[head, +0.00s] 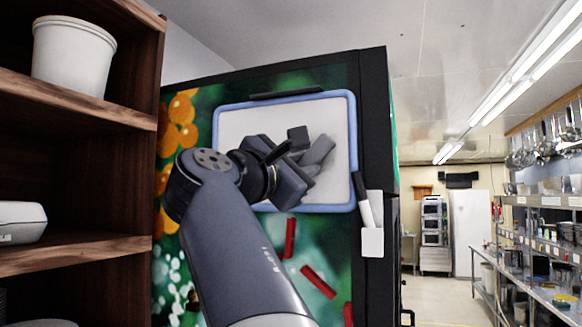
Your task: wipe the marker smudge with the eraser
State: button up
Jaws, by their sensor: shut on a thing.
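A whiteboard (238,122) with a pale blue frame is mounted on the side of a dark cabinet. My gripper (312,150) is in front of the middle of the board, shut on a small dark block (298,137) that looks like the eraser. Much of the block is hidden by the gripper. I cannot tell whether it touches the board.
A marker (362,190) stands in a white holder (371,241) right of the board. Red strips (319,281) are below it. A wooden shelf (75,97) with a white tub (72,56) stands close on the left. An open aisle lies to the right, beside metal shelving (545,201).

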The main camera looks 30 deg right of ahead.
jog(key=shift+s+d, duration=0.85)
jog(key=shift+s, duration=0.25)
jog(key=shift+s+d, duration=0.85)
jog(key=shift+s, duration=0.2)
jog(key=shift+s+a, duration=0.9)
jog(key=shift+a, duration=0.3)
jog(key=shift+s+a, duration=0.9)
jog(key=shift+a, duration=0.25)
jog(key=shift+s+a, duration=0.9)
jog(key=shift+a, duration=0.3)
